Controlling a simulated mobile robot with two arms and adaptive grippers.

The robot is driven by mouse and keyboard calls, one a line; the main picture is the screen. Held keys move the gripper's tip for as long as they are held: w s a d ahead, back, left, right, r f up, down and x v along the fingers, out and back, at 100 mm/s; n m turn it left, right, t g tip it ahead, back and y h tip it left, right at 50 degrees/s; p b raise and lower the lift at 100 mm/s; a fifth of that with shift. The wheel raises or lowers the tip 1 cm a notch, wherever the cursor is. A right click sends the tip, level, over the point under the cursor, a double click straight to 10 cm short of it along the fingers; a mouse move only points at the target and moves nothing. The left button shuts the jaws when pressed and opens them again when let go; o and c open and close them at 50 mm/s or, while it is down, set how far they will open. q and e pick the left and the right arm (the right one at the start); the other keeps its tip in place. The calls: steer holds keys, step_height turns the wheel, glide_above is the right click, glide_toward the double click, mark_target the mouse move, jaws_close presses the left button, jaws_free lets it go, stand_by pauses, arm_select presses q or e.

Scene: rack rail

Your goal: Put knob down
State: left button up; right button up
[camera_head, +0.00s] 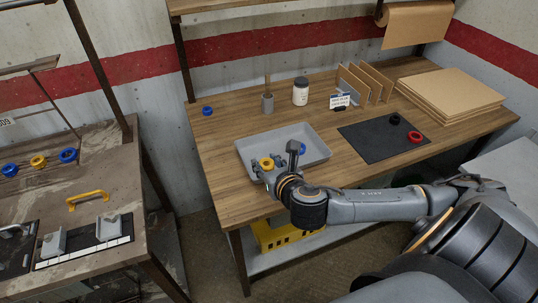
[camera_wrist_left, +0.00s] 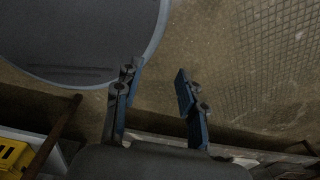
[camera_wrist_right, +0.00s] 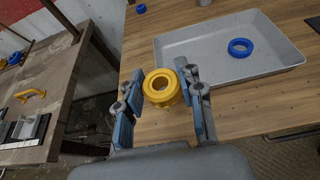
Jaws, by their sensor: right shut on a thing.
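My right gripper (camera_head: 266,168) is shut on a yellow ring-shaped knob (camera_head: 266,163) and in the head view overlaps the left part of the grey tray (camera_head: 323,153). In the right wrist view the yellow knob (camera_wrist_right: 161,87) sits between the fingers of that gripper (camera_wrist_right: 162,92), its round opening facing the camera. Bare wood shows around it, and the tray (camera_wrist_right: 190,57) is beyond and to the right. A blue knob (camera_wrist_right: 240,47) lies in the tray. My left gripper (camera_wrist_left: 156,88) is open and empty in the left wrist view.
A black mat (camera_head: 375,143) holds a red knob (camera_head: 416,137) and a black knob (camera_head: 394,119). Another blue knob (camera_head: 207,110) sits at the back left. A jar (camera_head: 300,92) and cardboard dividers (camera_head: 365,83) stand behind. The left workbench (camera_head: 105,175) holds more knobs and a yellow handle (camera_head: 87,198).

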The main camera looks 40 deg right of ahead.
steer(key=w+d+f, duration=0.2)
steer(key=w, duration=0.1)
steer(key=w+d+f, duration=0.2)
steer(key=w+f, duration=0.1)
steer(key=w+d+f+p, duration=0.1)
steer(key=w+d+f, duration=0.2)
steer(key=shift+d+f, duration=0.15)
steer(key=shift+f, duration=0.1)
steer(key=f, duration=0.3)
steer(key=shift+w+d, duration=0.15)
steer(key=shift+w, duration=0.1)
steer(key=shift+f, duration=0.4)
arm_select(q)
steer(key=shift+w+d+r, duration=0.15)
steer(key=shift+w+r, duration=0.05)
steer(key=shift+w, duration=0.4)
steer(key=shift+w+d+r, duration=0.15)
steer(key=shift+w, duration=0.45)
steer(key=shift+w+b, duration=0.1)
steer(key=shift+b, duration=0.2)
steer(key=shift+w, duration=0.1)
arm_select(e)
steer(key=o, duration=1.2)
steer(key=shift+f, duration=0.15)
